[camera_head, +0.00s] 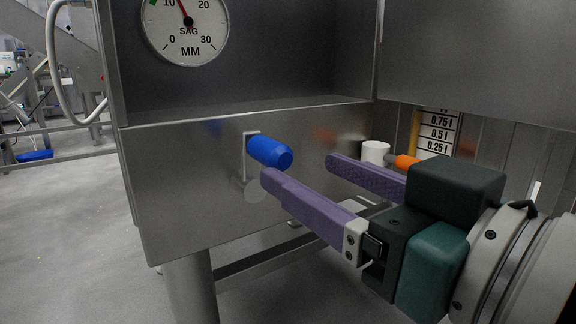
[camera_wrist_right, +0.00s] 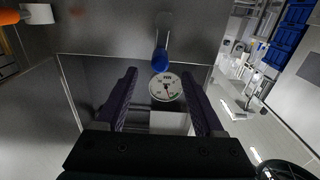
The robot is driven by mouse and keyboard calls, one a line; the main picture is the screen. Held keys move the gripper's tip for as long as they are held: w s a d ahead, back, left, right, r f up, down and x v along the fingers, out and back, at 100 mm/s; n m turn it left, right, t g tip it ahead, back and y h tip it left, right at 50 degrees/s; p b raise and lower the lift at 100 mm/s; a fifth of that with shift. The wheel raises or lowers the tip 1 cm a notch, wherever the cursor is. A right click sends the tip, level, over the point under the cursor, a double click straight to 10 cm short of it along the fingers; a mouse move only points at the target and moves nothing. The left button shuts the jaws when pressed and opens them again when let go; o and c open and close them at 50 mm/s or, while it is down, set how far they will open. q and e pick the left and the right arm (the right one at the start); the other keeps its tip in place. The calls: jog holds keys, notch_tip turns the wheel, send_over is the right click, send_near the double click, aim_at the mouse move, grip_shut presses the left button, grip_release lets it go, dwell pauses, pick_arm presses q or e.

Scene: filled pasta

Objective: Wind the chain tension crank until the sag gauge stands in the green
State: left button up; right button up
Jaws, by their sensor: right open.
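The chain tension crank has a blue handle (camera_head: 270,152) on a flat metal arm (camera_head: 251,158) at the steel housing's front. The handle also shows in the right wrist view (camera_wrist_right: 160,61). The round white sag gauge (camera_head: 186,48), marked in MM, is above it, its top cut off. Its red needle points up, slightly left, near the 10. A green mark (camera_head: 153,3) shows left of the needle. The gauge also shows in the right wrist view (camera_wrist_right: 163,87). My right gripper (camera_head: 300,170) is open and empty, its purple fingers just right of and below the handle. My left gripper is out of view.
An orange-and-white part (camera_head: 402,161) and a litre scale (camera_head: 437,131) are behind my right gripper. A steel leg (camera_head: 190,288) and a rail (camera_head: 280,255) are below the housing. The floor at left is open.

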aim_at(275, 160)
jog(key=b+x, duration=0.1)
jog(key=x, duration=0.5)
jog(key=shift+w+a, duration=0.45)
jog(key=shift+w, duration=0.1)
grip_shut()
jog(key=shift+s+a+r+p, duration=0.15)
jog(key=shift+s+a+p, duration=0.25)
jog(key=shift+p, duration=0.25)
jog(key=s+a+f+b, duration=0.1)
jog(key=s+a+f, duration=0.1)
jog(key=f, duration=0.3)
jog(key=shift+s+a+f, duration=0.15)
jog(key=shift+s+a, duration=0.15)
jog(key=shift+a, duration=0.55)
jog(key=c, duration=0.5)
grip_release()
jog(key=shift+f, duration=0.1)
jog(key=shift+c, duration=0.2)
jog(key=o, duration=0.6)
